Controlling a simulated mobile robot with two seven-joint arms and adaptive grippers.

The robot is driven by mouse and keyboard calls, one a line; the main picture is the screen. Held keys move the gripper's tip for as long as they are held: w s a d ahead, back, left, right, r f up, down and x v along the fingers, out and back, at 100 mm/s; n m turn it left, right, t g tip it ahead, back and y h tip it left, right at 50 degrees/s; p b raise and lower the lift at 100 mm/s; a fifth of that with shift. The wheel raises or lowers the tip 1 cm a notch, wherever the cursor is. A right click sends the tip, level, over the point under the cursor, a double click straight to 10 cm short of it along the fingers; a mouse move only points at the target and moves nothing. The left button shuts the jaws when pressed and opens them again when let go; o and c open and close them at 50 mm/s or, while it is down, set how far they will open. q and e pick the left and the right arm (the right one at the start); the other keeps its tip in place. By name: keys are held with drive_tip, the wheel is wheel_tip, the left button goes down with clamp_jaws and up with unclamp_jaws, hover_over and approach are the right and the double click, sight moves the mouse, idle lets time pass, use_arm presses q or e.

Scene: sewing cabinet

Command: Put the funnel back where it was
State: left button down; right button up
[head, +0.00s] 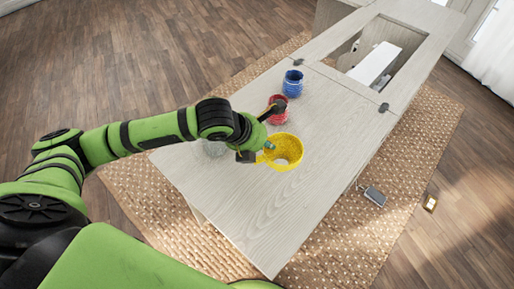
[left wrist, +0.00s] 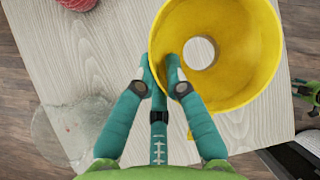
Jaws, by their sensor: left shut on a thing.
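The yellow funnel (head: 284,152) shows over the near part of the pale wooden tabletop (head: 262,210) in the head view. In the left wrist view the funnel (left wrist: 245,75) fills the upper right, and its wide mouth faces the camera. The pale wood grain shows through its round hole. My left gripper (left wrist: 160,76) is shut on the funnel's wall at its left side, one finger outside and one inside. In the head view the left gripper (head: 265,151) is at the funnel's left rim. I cannot tell whether the funnel touches the table. My right gripper is not in view.
A red ribbed spool-like thing (head: 278,112) and a blue one (head: 293,83) stand farther along the table. A grey translucent round thing (head: 214,148) sits near the left edge, partly behind my arm. The cabinet has an opening (head: 383,55) farther back. The near tabletop is clear.

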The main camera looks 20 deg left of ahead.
use_arm(q)
drive_tip(key=a+f, duration=0.1)
drive_tip(key=f, duration=0.1)
drive_tip(key=w+a+f, duration=0.1)
drive_tip(key=f, duration=0.1)
drive_tip(key=w+a+f+p, duration=0.1)
drive_tip(key=f, duration=0.1)
drive_tip(key=shift+w+a, duration=0.1)
drive_tip(key=shift+a, duration=0.1)
drive_tip(key=shift+f, duration=0.3)
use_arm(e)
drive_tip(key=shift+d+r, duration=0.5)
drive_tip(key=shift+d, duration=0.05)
use_arm(q)
drive_tip(key=shift+f, duration=0.15)
drive_tip(key=c, duration=1.3)
unclamp_jaws()
